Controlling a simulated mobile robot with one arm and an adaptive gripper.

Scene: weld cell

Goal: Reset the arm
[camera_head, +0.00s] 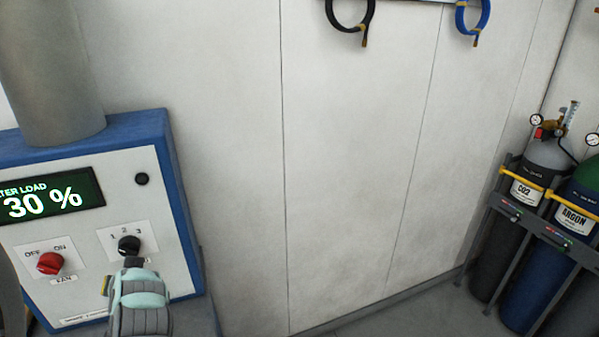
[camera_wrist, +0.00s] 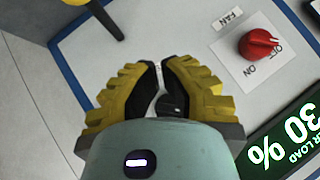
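My gripper (camera_wrist: 162,80) has yellow and black fingers and is in front of the white panel. In the wrist view its fingers are a small gap apart, with pale panel and a dark shape between them. In the head view I see the pale green and grey back of my gripper just below the black selector knob (camera_head: 129,245) marked 1, 2, 3. My wrist hides the fingers there, so I cannot tell if they touch the knob.
The blue-edged control box (camera_head: 150,205) has a red fan knob (camera_head: 50,263) and a green display (camera_head: 50,198) reading 30 %. A grey pipe (camera_head: 50,70) rises from it. Gas cylinders (camera_head: 528,285) stand in a rack at right.

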